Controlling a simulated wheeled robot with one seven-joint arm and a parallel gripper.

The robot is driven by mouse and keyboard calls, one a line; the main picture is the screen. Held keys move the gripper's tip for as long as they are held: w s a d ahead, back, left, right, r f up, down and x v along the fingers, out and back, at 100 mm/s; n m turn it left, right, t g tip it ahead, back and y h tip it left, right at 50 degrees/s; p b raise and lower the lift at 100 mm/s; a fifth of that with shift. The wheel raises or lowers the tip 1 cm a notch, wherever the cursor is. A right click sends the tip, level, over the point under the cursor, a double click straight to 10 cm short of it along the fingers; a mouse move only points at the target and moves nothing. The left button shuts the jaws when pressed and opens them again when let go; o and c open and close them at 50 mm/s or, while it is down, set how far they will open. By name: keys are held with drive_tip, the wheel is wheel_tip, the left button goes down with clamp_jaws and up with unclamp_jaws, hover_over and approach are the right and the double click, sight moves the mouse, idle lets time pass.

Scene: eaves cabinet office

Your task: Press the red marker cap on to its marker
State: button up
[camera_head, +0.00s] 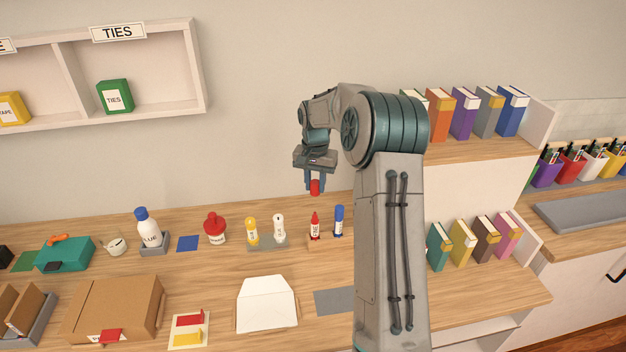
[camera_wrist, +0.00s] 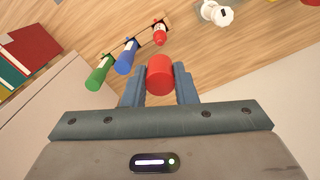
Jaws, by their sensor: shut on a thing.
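My gripper (camera_head: 315,183) is shut on the red marker cap (camera_head: 315,188) and holds it in the air above the counter. In the wrist view the cap (camera_wrist: 160,75) sits between the two fingers of my gripper (camera_wrist: 160,88). The red marker (camera_head: 315,228) stands upright below the cap, apart from it, with a white body and a red top. In the wrist view the red marker (camera_wrist: 160,36) is just beyond the cap. It stands in a wooden holder (camera_head: 319,244) beside a blue marker (camera_head: 338,222). A green marker (camera_wrist: 98,74) shows only in the wrist view.
Left of the markers stand yellow and white glue-like bottles (camera_head: 252,231) and a red-topped bottle (camera_head: 215,230). A white envelope (camera_head: 266,304) and a grey mat (camera_head: 334,301) lie in front. Book shelves (camera_head: 500,148) stand at right. My arm hides part of the counter.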

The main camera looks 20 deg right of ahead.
drive_tip(key=b, duration=0.4)
hover_over(315, 213)
drive_tip(key=shift+w+f, duration=0.15)
drive_tip(key=shift+f, duration=2.8)
drive_tip(key=shift+f+b, duration=1.75)
drive_tip(key=shift+f, duration=0.65)
drive_tip(key=shift+c, duration=0.2)
drive_tip(key=o, duration=1)
drive_tip(key=shift+o, duration=0.2)
drive_tip(key=shift+r, duration=0.15)
wheel_tip(315, 213, up, 13)
drive_tip(key=shift+r+b, duration=0.2)
drive_tip(key=shift+b, duration=0.65)
drive_tip(key=shift+r, duration=0.15)
